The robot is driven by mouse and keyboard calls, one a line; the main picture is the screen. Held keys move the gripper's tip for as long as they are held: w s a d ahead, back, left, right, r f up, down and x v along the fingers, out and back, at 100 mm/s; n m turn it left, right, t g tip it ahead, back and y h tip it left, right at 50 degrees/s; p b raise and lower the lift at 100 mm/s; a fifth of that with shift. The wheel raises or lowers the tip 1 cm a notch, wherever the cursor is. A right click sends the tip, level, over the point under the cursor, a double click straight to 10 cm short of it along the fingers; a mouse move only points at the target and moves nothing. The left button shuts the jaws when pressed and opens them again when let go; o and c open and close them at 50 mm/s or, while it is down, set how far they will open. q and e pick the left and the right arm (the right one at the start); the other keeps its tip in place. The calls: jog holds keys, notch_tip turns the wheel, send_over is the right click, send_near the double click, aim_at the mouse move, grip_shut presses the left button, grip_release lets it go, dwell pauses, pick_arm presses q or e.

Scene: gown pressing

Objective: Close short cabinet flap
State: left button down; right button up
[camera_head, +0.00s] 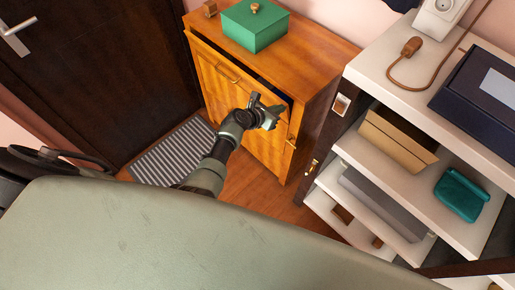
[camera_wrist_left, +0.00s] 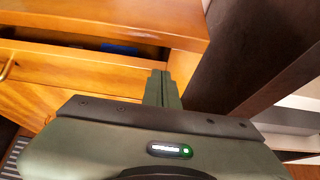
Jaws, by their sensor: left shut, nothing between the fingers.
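The short wooden cabinet (camera_head: 312,40) stands against the back wall, and its top also shows in the left wrist view (camera_wrist_left: 120,15). Its upper flap (camera_head: 220,70) is tilted partly open, with a dark gap between it and the cabinet top. In the left wrist view the flap (camera_wrist_left: 75,68) crosses the left side below the gap. My left gripper (camera_head: 274,114) is shut and empty at the flap's right end. Its fingertips (camera_wrist_left: 162,78) overlap the flap's right end there; I cannot tell whether they touch it. My right gripper is not in view.
A green box (camera_head: 255,28) sits on the cabinet top. A white shelf unit (camera_head: 405,185) with boxes and a teal case (camera_head: 461,195) stands close on the right. A dark door (camera_head: 95,80) and striped mat (camera_head: 172,150) are left. A pale green padded surface (camera_head: 190,240) fills the foreground.

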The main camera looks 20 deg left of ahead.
aim_at(285, 103)
pick_arm(q)
jog(key=shift+w+d+r, duration=0.3)
jog(key=shift+w, duration=0.3)
jog(key=shift+w+d+r, duration=0.25)
jog(key=shift+w, duration=0.35)
jog(key=shift+w+d, duration=0.15)
jog(key=shift+w, duration=0.1)
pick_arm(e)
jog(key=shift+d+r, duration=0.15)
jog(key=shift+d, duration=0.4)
pick_arm(q)
jog(key=shift+s+f, duration=0.1)
